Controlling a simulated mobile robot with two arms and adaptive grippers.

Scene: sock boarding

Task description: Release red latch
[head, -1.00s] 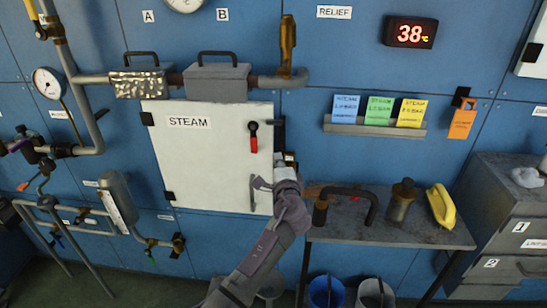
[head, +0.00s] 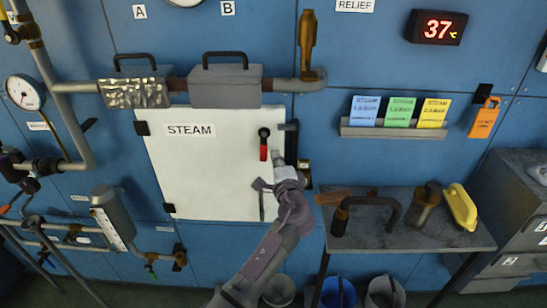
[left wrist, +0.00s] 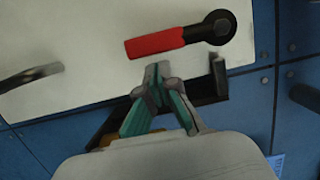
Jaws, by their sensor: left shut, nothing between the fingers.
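The red latch (head: 263,152) is on the right side of the white STEAM door (head: 187,157), its red handle hanging down from a black pivot. In the left wrist view the red latch (left wrist: 155,43) lies across the picture, with its black pivot at the right end. My left gripper (head: 268,184) is just below the latch at the door's right edge. In the left wrist view the left gripper (left wrist: 158,75) is shut and empty, its tips close to the red handle; whether they touch it I cannot tell. My right gripper is not in view.
Grey pipes and boxes (head: 225,88) run above the door. A door handle (left wrist: 30,76) shows at left in the left wrist view. To the right, a metal table (head: 390,236) holds a bent dark pipe, a dark cylinder and a yellow object. Buckets (head: 338,293) stand below.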

